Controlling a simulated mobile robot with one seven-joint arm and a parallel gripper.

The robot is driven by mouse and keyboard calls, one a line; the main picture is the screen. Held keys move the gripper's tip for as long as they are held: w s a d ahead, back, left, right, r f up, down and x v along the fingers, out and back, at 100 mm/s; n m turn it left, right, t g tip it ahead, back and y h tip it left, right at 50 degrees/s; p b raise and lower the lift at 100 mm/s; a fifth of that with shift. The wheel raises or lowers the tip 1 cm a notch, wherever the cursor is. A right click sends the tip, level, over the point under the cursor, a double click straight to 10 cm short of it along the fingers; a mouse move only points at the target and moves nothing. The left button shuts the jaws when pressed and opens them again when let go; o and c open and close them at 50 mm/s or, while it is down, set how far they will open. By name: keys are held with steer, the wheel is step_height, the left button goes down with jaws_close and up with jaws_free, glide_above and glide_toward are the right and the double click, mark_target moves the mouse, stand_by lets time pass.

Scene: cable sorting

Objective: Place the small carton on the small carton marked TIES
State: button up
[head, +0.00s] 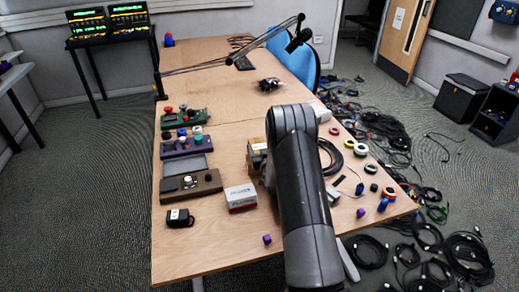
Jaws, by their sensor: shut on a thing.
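A small white carton with red print (240,196) stands on the wooden table, left of my arm. A brown carton (256,158) stands behind it, partly covered by my arm. I cannot read the word TIES on either, so I cannot tell which carton is so marked. My arm rises from the bottom of the head view and bends over the middle of the table.
Panels with knobs (190,184) line the table's left side. A black case (180,218) and a purple cube (267,239) lie near the front. A black cable coil (330,158), tape rolls (361,150) and small parts are on the right. Cables (466,255) cover the floor beyond.

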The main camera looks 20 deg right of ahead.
steer(key=shift+f, duration=0.2)
steer(key=o, duration=1.1)
steer(key=shift+o, duration=0.2)
